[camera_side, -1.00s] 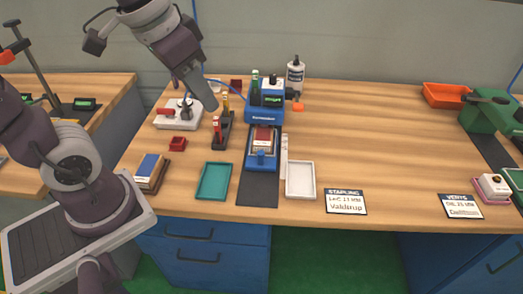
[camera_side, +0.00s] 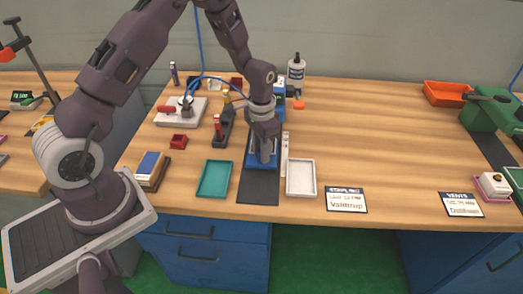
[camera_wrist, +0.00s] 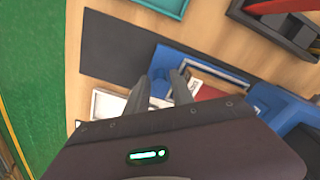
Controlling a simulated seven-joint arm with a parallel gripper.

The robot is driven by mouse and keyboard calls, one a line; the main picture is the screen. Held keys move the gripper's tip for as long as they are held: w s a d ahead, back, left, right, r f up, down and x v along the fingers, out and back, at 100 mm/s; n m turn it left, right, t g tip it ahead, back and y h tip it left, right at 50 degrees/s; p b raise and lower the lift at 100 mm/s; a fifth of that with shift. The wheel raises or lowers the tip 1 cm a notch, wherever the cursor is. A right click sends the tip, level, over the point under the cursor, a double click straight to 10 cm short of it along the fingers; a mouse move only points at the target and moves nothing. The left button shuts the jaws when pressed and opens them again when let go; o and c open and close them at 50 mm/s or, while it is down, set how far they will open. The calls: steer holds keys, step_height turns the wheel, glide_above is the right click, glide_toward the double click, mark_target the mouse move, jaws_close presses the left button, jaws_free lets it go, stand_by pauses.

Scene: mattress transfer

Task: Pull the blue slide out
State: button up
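The blue slide (camera_side: 262,167) lies in the blue stapling machine at the table's middle, over a dark mat (camera_side: 259,191). In the side view my gripper (camera_side: 265,159) points down over the slide's front part and hides its knob and most of its load. In the wrist view my gripper's two fingers (camera_wrist: 160,78) stand apart, with the blue slide (camera_wrist: 163,60) showing at and between their tips. I cannot tell whether they touch the knob. A red piece with a white sheet (camera_wrist: 208,92) lies in the slide behind them.
A teal tray (camera_side: 214,179) is left of the mat and a white tray (camera_side: 301,178) right of it, both close. A dark rack with bottles (camera_side: 224,127) stands left of the machine. A white label card (camera_side: 346,199) lies right. The dark mat in front is clear.

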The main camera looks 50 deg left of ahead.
steer(key=shift+f, duration=0.15)
jaws_close()
stand_by(1.4)
